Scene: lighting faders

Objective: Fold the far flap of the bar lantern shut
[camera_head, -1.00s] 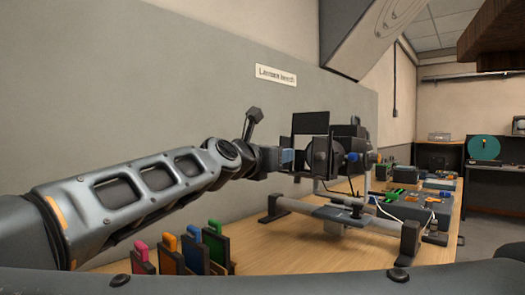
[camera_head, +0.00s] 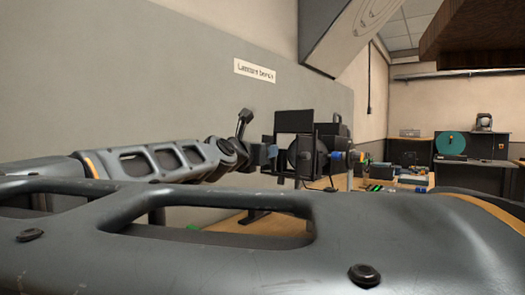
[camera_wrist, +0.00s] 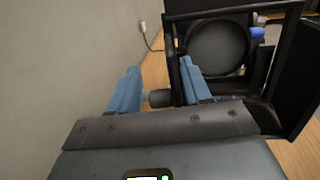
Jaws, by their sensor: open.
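The black bar lantern (camera_head: 305,155) stands right of centre in the head view, with a flap (camera_head: 294,121) raised upright at its top. In the wrist view its round dark lens (camera_wrist: 218,48) sits inside a black frame, and a dark flap (camera_wrist: 302,75) stands at the right. I cannot tell clearly which panel is the far flap. My gripper (camera_wrist: 158,85) is open, its two blue fingers apart. The right finger overlaps the left edge of the lantern frame in the picture; contact is unclear. In the head view my gripper (camera_head: 264,155) is at the lantern's left side.
A grey wall (camera_wrist: 70,60) runs close along the left. The wooden bench (camera_head: 262,222) is mostly hidden behind my arm in the head view. Several small items (camera_head: 405,180) lie farther along it. A blue knob (camera_wrist: 257,33) shows on the lantern.

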